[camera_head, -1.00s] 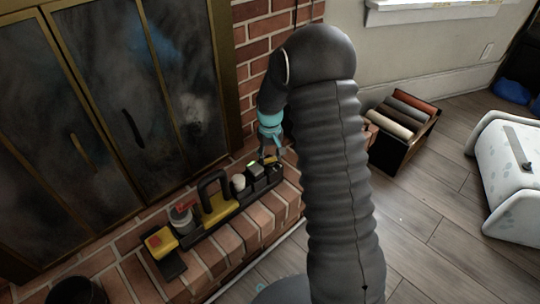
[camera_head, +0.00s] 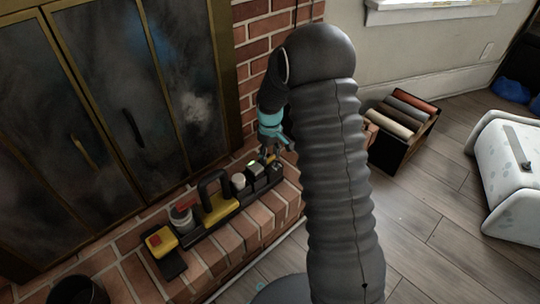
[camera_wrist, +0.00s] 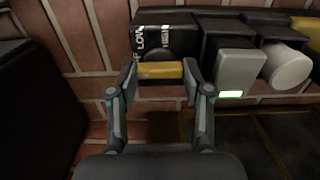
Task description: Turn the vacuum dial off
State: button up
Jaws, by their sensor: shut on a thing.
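The vacuum dial is a black block (camera_wrist: 178,36) with white lettering, including "LOW" and part of another word, and a yellow bar-shaped knob (camera_wrist: 160,70). The knob lies level across the wrist view. My gripper (camera_wrist: 160,75) has one finger at each end of the knob and is shut on it. In the head view my gripper (camera_head: 270,152) is at the right end of the row of devices on the brick hearth. There the dial is mostly hidden by the fingers.
Left of the dial stand a box with a lit green light (camera_head: 254,168), a white knob (camera_head: 238,181), a yellow-and-black handle (camera_head: 217,204), a red-topped part (camera_head: 182,214) and a yellow box with a red button (camera_head: 160,240). Fireplace doors (camera_head: 130,120) rise behind. A crate of rolls (camera_head: 400,135) stands right.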

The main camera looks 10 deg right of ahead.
jog(key=o, duration=1.2)
jog(key=shift+c, duration=0.2)
